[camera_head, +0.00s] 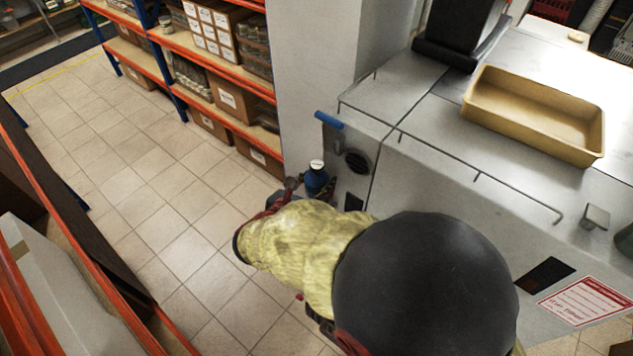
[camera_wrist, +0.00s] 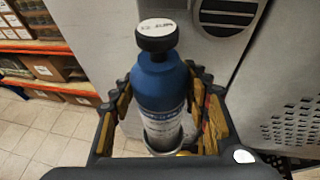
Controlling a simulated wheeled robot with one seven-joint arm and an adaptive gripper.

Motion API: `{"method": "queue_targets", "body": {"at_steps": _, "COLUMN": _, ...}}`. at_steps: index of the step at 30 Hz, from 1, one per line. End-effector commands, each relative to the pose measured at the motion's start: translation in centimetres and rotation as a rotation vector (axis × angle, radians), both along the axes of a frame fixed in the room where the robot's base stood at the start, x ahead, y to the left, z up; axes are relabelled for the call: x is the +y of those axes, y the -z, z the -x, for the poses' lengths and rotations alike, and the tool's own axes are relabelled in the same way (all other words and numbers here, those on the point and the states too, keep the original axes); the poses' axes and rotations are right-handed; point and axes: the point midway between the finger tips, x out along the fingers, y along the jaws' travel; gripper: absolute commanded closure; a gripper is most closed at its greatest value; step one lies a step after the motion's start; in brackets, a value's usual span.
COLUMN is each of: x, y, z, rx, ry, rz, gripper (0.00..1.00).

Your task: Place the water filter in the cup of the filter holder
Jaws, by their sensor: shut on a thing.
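The water filter (camera_wrist: 160,90) is a blue cylinder with a pale label and a black neck and cap with a white top. It stands upright between the fingers of my gripper (camera_wrist: 162,80), which is shut on it. In the head view, the filter (camera_head: 317,180) and my gripper (camera_head: 306,190) are small, beside the grey machine's left side. A grey, rounded rim shows around the filter's lower end in the wrist view. I cannot tell whether this is the holder's cup or part of the filter. The filter holder is not clearly visible elsewhere.
The grey machine (camera_head: 435,145) has a round dark vent (camera_head: 357,162) close to the filter and a blue bar (camera_head: 329,120) at its corner. A tan tray (camera_head: 530,110) lies on top. Orange shelves (camera_head: 215,60) with boxes stand behind. The tiled floor (camera_head: 130,200) at left is clear.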

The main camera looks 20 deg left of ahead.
Motion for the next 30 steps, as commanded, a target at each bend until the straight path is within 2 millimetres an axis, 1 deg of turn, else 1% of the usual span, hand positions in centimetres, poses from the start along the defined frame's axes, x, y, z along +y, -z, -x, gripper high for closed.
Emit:
{"method": "queue_targets", "body": {"at_steps": 3, "x": 0.06, "y": -0.2, "z": -0.04, "rx": -0.002, "ry": 0.0, "rz": -0.002, "gripper": 1.0}}
{"method": "queue_targets", "body": {"at_steps": 7, "x": 0.05, "y": 0.15, "z": -0.03, "rx": -0.002, "ry": 0.0, "rz": -0.002, "gripper": 1.0}}
{"method": "queue_targets", "body": {"at_steps": 8, "x": -0.01, "y": 0.24, "z": 0.01, "rx": 0.0, "ry": 0.0, "rz": 0.0, "gripper": 0.52}}
{"method": "queue_targets", "body": {"at_steps": 9, "x": -0.02, "y": 0.21, "z": 0.01, "rx": 0.0, "ry": 0.0, "rz": 0.0, "gripper": 0.5}}
{"method": "queue_targets", "body": {"at_steps": 17, "x": -0.02, "y": 0.2, "z": 0.02, "rx": 0.0, "ry": 0.0, "rz": 0.0, "gripper": 0.35}}
{"method": "queue_targets", "body": {"at_steps": 25, "x": -0.02, "y": 0.17, "z": 0.02, "rx": 0.0, "ry": 0.0, "rz": 0.0, "gripper": 0.35}}
{"method": "queue_targets", "body": {"at_steps": 28, "x": -0.01, "y": -0.2, "z": 0.05, "rx": 0.0, "ry": 0.0, "rz": 0.0, "gripper": 0.35}}
{"method": "queue_targets", "body": {"at_steps": 30, "x": 0.16, "y": -0.37, "z": 0.8, "rx": 0.0, "ry": -0.002, "rz": -0.001, "gripper": 0.35}}
